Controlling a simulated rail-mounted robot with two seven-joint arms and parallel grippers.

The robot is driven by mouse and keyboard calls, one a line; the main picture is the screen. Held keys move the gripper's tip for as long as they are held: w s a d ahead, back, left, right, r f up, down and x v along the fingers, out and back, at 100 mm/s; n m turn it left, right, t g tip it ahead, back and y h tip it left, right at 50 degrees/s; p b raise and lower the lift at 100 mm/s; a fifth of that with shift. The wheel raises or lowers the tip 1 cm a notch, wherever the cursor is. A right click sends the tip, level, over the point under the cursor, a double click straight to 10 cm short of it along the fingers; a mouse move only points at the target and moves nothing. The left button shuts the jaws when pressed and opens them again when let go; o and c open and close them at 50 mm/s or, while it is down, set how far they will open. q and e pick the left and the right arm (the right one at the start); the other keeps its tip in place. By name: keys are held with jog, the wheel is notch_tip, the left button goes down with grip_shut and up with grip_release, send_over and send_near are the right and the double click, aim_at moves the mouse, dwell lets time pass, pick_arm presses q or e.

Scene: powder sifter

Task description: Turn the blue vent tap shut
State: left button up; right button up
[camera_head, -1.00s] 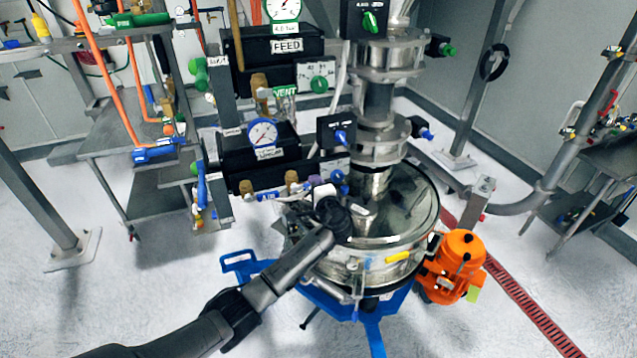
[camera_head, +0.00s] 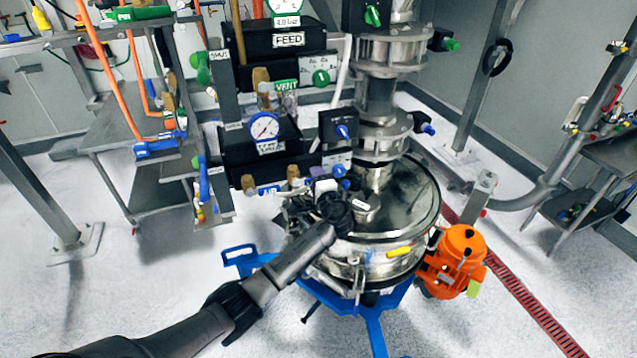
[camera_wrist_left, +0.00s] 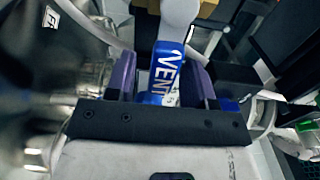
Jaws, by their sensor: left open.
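The blue vent tap handle (camera_wrist_left: 167,65), lettered VENT in white, shows in the left wrist view. It lies between the two purple fingers of my left gripper (camera_wrist_left: 163,78), which is open. The fingers flank the handle, one on each side; whether either touches it I cannot tell. In the head view my left gripper (camera_head: 322,186) is at the lower front of the valve panel, beside the steel vessel. My wrist and the fittings crowd the view there, so I cannot make out the vent tap clearly. My right gripper is not in view.
The round steel sifter vessel (camera_head: 402,210) stands just right of my left gripper, on a blue stand (camera_head: 372,325). A black gauge block (camera_head: 250,150) and blue-handled valves are close above. An orange motor (camera_head: 458,255) sits at the right. Open floor lies in front.

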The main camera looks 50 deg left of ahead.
pick_arm(q)
jog(key=b+v, duration=0.2)
jog(key=v, duration=1.1)
jog(key=shift+s+d, duration=0.2)
jog(key=shift+d, duration=0.2)
